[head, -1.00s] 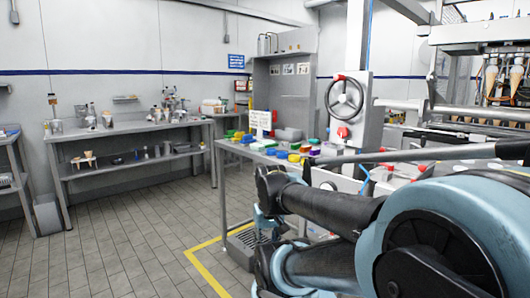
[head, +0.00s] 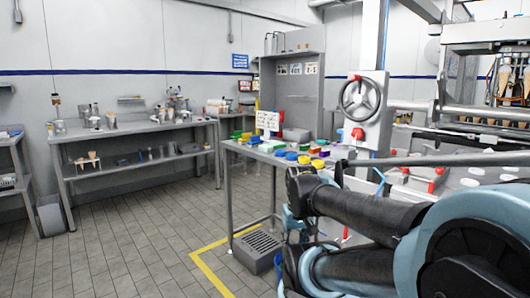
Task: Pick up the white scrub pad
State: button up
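I cannot pick out the white scrub pad with certainty. The metal table (head: 236,150) ahead holds several small coloured items, too small to name surely, and a white sign (head: 267,122). Several small pale flat shapes (head: 470,182) lie on the surface at the right, but I cannot tell what they are. My dark and blue arm is folded across the lower right and hides part of the table and floor. My gripper cannot be made out.
A grey grated box (head: 262,247) stands on the floor under the table, near a yellow floor line (head: 212,275). A handwheel machine (head: 361,98) stands behind the table. A long workbench (head: 130,132) is along the back wall.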

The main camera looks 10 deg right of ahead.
aim_at(266, 148)
jog(key=i, duration=0.95)
